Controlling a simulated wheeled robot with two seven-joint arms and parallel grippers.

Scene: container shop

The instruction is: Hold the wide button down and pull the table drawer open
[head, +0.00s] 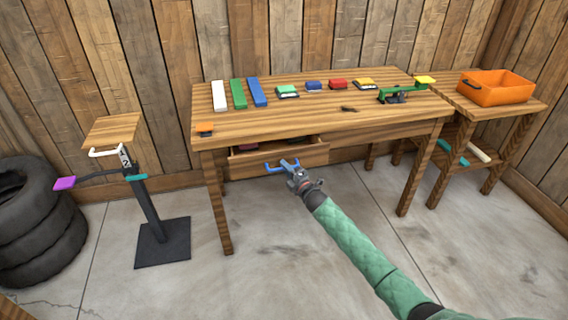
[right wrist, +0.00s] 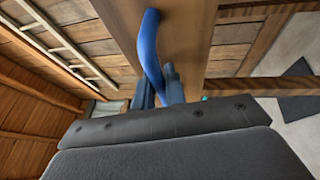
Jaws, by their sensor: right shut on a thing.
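The wooden table (head: 330,112) stands against the plank wall. Its drawer (head: 300,157) is partly pulled out, with dark reddish things showing inside. The drawer has a blue bar handle (head: 275,167); the handle also shows in the right wrist view (right wrist: 151,50). My right gripper (head: 292,170) is shut on this handle, its fingers around the bar in the right wrist view (right wrist: 168,90). My left gripper is not in view.
White, green and blue bars and several small coloured blocks lie on the tabletop, beside a green tool (head: 398,95). An orange bin (head: 495,87) stands on a side table at right. A post stand (head: 150,205) and tires (head: 40,220) are at left. The floor before the table is clear.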

